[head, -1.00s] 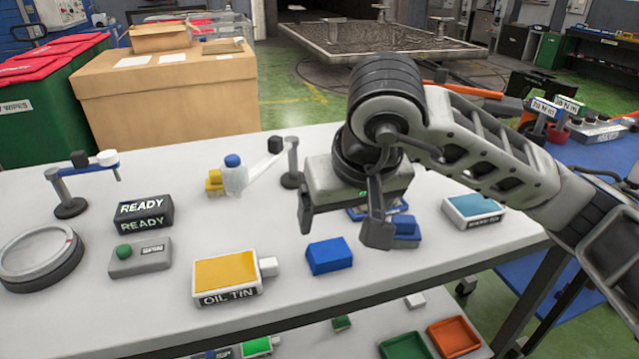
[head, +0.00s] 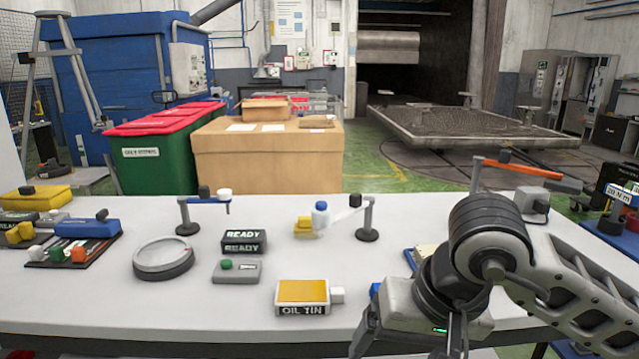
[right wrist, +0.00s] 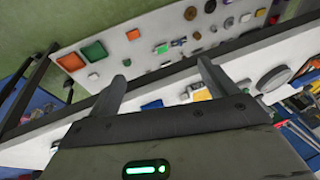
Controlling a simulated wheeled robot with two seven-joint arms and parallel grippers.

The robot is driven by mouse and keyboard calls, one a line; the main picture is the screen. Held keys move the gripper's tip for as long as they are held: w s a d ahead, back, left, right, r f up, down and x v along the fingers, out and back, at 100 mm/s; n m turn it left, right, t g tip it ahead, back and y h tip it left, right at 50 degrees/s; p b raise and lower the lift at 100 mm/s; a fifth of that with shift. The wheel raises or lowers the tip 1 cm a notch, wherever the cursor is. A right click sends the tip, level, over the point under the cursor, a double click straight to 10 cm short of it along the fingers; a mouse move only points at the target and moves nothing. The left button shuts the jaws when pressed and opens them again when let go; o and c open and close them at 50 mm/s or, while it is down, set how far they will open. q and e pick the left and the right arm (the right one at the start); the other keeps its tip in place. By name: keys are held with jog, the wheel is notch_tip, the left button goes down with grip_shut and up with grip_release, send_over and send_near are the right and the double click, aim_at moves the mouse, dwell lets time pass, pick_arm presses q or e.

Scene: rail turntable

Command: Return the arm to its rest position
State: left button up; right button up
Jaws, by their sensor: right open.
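My right gripper (head: 410,345) is at the lower right of the head view, above the near right part of the white table (head: 110,320). Its fingers are apart, with nothing between them, also in the right wrist view (right wrist: 162,78). My left gripper is not in view. Three small post-mounted arms stand on the table: a blue arm (head: 208,200) at the left, a pale translucent arm (head: 338,216) at the middle, and an orange arm (head: 522,170) at the back right. My gripper touches none of them.
An oil tin (head: 303,291), a READY block (head: 244,240), a green-button box (head: 236,271) and a round dish (head: 163,258) sit left of my gripper. A cardboard box (head: 265,160) stands behind the table.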

jog(key=s+a+m+g+y, duration=0.5)
jog(key=s+a+g+y, duration=0.2)
jog(key=s+a+y, duration=0.4)
notch_tip(320, 180, up, 6)
jog(key=a+m+y, duration=0.3)
jog(key=m+y, duration=0.3)
jog(key=m, duration=0.4)
jog(key=w+d+m+t+y, duration=0.15)
jog(key=w+m+t, duration=0.25)
jog(key=m+t, duration=0.45)
jog(key=w+d+m+t+y, duration=0.1)
jog(key=w+d+m+t, duration=0.4)
jog(key=m, duration=0.7)
jog(key=w+d+f+m+t+h, duration=0.2)
jog(key=f+m+t+h, duration=0.3)
jog(key=m, duration=0.4)
jog(key=w+d+f+m+t+h, duration=0.1)
jog(key=d+f+m+t+h, duration=0.35)
jog(key=m, duration=0.45)
jog(key=s+d+f+m+g+h, duration=0.2)
jog(key=s+f+m+g+h, duration=0.2)
jog(key=f+m, duration=0.4)
jog(key=s+d+f+m+g+h, duration=0.3)
jog(key=s+f+m, duration=0.4)
jog(key=f, duration=0.8)
jog(key=shift+d+m+g+h, duration=0.2)
jog(key=shift+m+g+h, duration=0.35)
jog(key=shift+h, duration=0.65)
